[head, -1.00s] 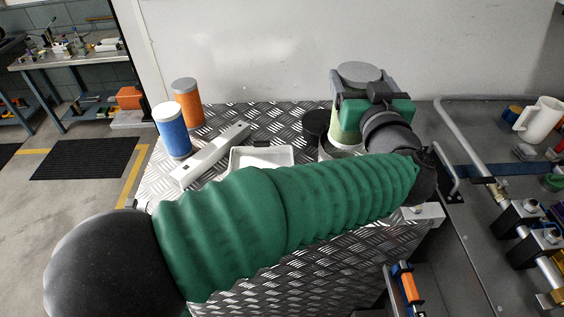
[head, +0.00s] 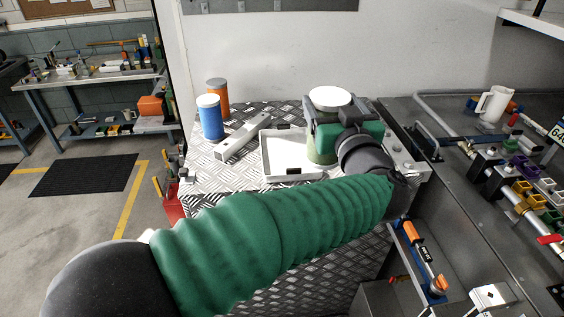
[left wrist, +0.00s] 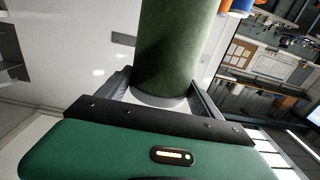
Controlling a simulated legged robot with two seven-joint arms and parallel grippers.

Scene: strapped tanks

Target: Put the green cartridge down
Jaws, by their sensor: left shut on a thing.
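The green cartridge (head: 322,150) is upright, with a pale round top (head: 330,97). My left gripper (head: 326,125) is shut on it, one finger on each side. The green body hangs below the fingers at the right side of the white tray (head: 290,171). I cannot tell whether its lower end touches anything. In the left wrist view the cartridge (left wrist: 180,45) stands between the two dark fingers of my left gripper (left wrist: 163,95). My right gripper is not in view.
A blue canister (head: 210,120) and an orange canister (head: 217,97) stand at the back left of the tread-plate top (head: 215,178). A grey metal bar (head: 243,137) lies left of the tray. A bench with a white mug (head: 493,104), clamps and pipes is at right.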

